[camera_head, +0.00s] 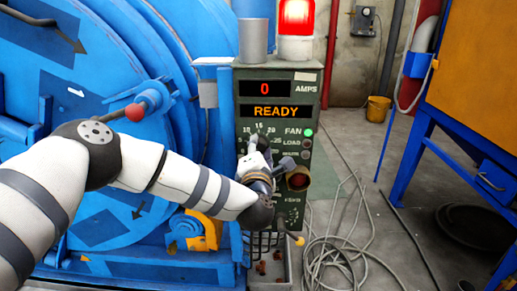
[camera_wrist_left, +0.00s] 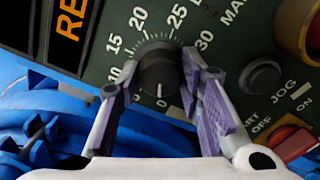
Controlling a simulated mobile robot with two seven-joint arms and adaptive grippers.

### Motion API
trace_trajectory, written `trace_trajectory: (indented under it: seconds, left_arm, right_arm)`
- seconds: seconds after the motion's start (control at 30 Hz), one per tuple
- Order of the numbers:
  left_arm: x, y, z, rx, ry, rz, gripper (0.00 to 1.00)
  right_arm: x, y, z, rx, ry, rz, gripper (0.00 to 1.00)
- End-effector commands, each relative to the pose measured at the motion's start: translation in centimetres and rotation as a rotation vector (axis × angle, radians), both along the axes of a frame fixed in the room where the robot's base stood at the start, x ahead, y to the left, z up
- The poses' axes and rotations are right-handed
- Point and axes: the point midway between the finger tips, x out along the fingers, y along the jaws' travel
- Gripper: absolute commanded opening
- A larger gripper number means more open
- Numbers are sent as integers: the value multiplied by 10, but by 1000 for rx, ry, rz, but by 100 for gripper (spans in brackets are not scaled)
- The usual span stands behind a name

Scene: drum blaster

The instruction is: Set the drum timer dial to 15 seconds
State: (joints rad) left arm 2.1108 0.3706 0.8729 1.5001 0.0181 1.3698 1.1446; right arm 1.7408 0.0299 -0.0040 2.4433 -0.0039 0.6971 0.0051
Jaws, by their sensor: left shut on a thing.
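The timer dial is a black round knob (camera_wrist_left: 158,68) on the dark green control panel (camera_wrist_left: 100,45). Its printed scale shows 0, 15, 20, 25 and 30 around it. In the left wrist view a small white mark on the knob points down toward the 0. My left gripper (camera_wrist_left: 161,84) has one finger on each side of the knob and is shut on it. In the head view the left gripper (camera_head: 257,150) is at the panel and covers most of the knob. My right gripper is not in view.
The panel displays read 0 AMPS and READY (camera_head: 276,112). A green light (camera_head: 308,133) is lit beside FAN. A black jog button (camera_wrist_left: 260,76) and a red switch (camera_wrist_left: 290,141) sit right of the dial. A blue drum (camera_head: 100,60) stands left; cables (camera_head: 340,235) lie on the floor.

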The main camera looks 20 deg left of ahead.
Motion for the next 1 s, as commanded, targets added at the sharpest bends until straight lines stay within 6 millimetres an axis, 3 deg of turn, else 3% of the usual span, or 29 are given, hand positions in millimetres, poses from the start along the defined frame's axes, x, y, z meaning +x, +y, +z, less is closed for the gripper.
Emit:
trace_trajectory:
  seconds: [1.0]
  left_arm:
    - [0,-1,2,906,258,1,6]
  right_arm:
    - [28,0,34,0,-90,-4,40]
